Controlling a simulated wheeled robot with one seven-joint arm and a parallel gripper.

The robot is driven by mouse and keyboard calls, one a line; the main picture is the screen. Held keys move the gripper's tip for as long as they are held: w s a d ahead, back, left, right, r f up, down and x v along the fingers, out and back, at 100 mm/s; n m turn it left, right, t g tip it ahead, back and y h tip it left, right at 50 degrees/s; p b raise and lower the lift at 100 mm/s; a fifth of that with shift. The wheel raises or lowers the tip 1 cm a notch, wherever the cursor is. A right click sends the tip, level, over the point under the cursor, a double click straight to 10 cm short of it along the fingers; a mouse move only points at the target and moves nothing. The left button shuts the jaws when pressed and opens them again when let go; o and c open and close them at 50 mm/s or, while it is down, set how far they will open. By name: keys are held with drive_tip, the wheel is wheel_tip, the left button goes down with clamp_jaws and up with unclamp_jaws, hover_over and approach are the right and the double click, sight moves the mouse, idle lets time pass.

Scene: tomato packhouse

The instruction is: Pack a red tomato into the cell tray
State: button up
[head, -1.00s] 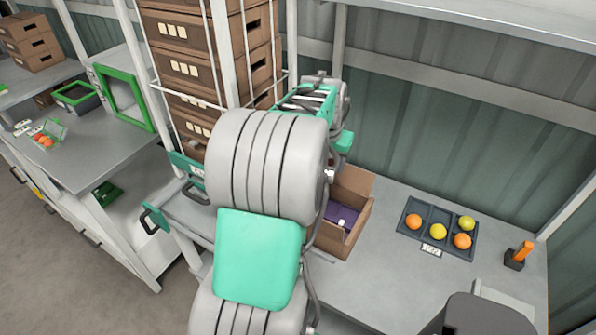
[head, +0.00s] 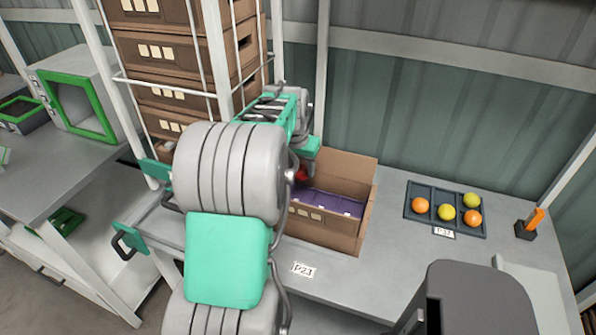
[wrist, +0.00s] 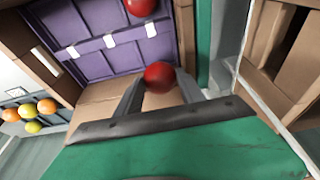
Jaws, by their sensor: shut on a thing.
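My gripper (wrist: 160,84) is shut on a red tomato (wrist: 159,75), held between its two grey fingertips in the wrist view. The purple cell tray (wrist: 80,30) lies inside an open cardboard box, and it also shows in the head view (head: 335,203). Another red tomato (wrist: 141,6) sits in the tray at the top edge of the wrist view. The held tomato appears near the box's edge, beside the tray's cells. In the head view a bit of red shows by the box's left end; I cannot tell which tomato it is. My arm hides part of the box there.
The cardboard box (head: 368,205) stands on the grey bench. A dark tray (head: 432,190) with orange and yellow-green tomatoes lies to its right, near an orange-handled tool (head: 535,217). A rack of stacked brown crates (head: 165,50) stands close to my arm on the left.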

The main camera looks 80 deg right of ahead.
drive_tip(key=shift+f+b, duration=2.1)
drive_tip(key=shift+f, duration=1.25)
drive_tip(key=shift+a, duration=0.1)
drive_tip(key=o, duration=1)
drive_tip(key=c, duration=0.3)
drive_tip(key=shift+c, duration=0.2)
drive_tip(key=shift+r+p, duration=2.05)
drive_tip(key=shift+r, duration=0.95)
